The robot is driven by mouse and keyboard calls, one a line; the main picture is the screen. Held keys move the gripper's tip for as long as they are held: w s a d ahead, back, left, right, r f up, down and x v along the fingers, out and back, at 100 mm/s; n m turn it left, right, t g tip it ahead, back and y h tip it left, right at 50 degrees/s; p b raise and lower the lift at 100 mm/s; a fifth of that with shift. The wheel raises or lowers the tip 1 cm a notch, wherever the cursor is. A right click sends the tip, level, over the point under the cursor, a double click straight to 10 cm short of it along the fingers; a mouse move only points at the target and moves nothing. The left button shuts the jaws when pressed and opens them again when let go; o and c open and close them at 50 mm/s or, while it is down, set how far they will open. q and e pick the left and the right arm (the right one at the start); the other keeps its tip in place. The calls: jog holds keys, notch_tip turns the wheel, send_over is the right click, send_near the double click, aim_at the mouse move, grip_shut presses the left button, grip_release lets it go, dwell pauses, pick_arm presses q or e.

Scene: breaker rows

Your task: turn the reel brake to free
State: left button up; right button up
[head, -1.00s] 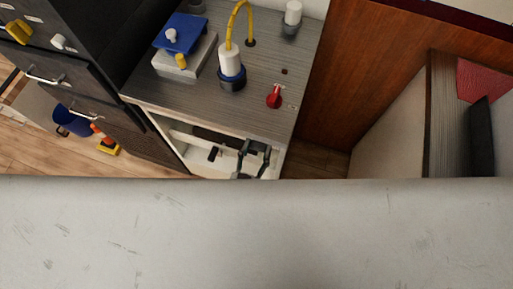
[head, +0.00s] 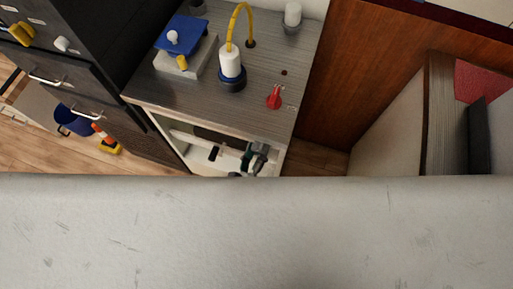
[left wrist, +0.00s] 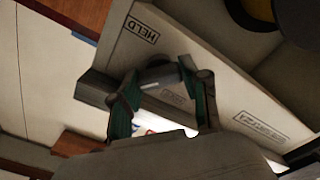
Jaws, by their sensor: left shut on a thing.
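My left gripper (head: 257,157) is in the open front of the wooden-topped cabinet (head: 205,104), low on its right side. In the left wrist view its two dark green fingers (left wrist: 160,82) are shut on a short grey handle (left wrist: 158,73), which I take to be the reel brake. The pale panel (left wrist: 190,55) behind it has a label reading HELD (left wrist: 142,30) and a second label (left wrist: 262,127) too small to read. Which label the handle points to is hard to tell. My right gripper is not in view.
On the cabinet top are a red knob (head: 274,100), a white and dark blue cylinder (head: 231,66) by a curved yellow pipe (head: 239,14), and a blue-topped box (head: 181,36). Dark drawers (head: 60,72) stand left. A red-brown panel (head: 340,75) stands right.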

pick_arm(q)
jog(key=n, duration=0.3)
jog(key=shift+f+n+b, duration=0.1)
jog(key=shift+n+b, duration=0.2)
jog(key=shift+n, duration=0.1)
jog(key=shift+n+b, duration=0.5)
jog(key=shift+n, duration=1.7)
jog(key=o, duration=1.1)
jog(key=shift+o, duration=0.2)
